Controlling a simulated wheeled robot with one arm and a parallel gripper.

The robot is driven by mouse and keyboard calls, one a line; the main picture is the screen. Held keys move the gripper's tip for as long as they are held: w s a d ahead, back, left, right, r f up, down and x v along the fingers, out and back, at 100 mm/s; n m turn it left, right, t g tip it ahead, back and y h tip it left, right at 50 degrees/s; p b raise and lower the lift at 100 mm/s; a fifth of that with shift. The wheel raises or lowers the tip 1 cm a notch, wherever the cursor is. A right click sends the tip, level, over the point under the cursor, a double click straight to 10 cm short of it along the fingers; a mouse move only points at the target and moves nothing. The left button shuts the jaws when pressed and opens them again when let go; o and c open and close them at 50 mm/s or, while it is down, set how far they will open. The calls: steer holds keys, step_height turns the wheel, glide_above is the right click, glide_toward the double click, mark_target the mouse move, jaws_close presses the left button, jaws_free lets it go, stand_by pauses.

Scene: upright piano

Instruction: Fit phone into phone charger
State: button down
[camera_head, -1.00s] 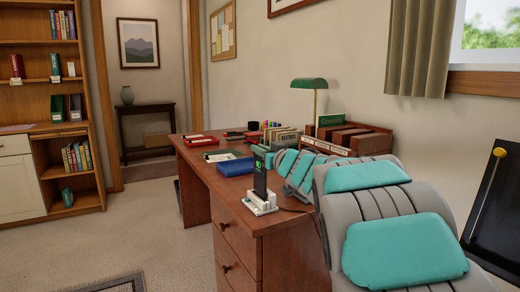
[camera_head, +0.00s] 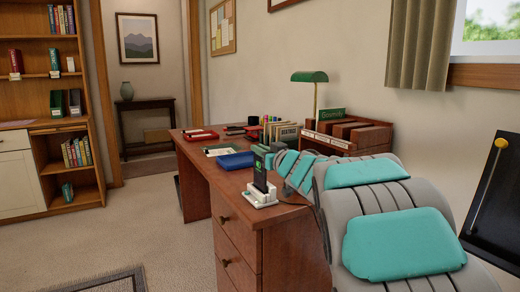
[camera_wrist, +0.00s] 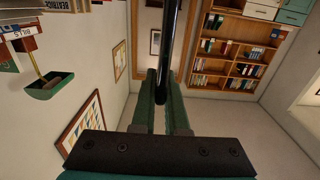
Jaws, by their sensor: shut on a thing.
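The phone (camera_head: 260,173) is a dark upright slab with a green icon on its face. It stands at the white phone charger (camera_head: 265,200) on the near end of the desk, its lower end at the charger's top; I cannot tell whether it is fully seated. My gripper (camera_head: 269,157) is shut on the phone's upper part from behind, mostly hidden in the head view by the phone and my arm. In the wrist view the green fingers of my gripper (camera_wrist: 160,92) pinch the phone (camera_wrist: 172,45), seen edge-on as a dark strip. The charger is not visible there.
On the wooden desk (camera_head: 240,190), a blue tray (camera_head: 236,161) lies just behind the charger. Red trays (camera_head: 201,135), books (camera_head: 288,133), a wooden organizer (camera_head: 350,137) and a green lamp (camera_head: 310,77) stand farther back. A cable runs right from the charger.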

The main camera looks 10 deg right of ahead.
steer(key=shift+f, duration=0.2)
steer(key=c, duration=0.8)
jaws_free()
steer(key=shift+c, duration=0.2)
steer(key=shift+s, duration=0.1)
steer(key=v, duration=0.7)
steer(key=shift+s+d, duration=0.15)
steer(key=shift+s, duration=0.1)
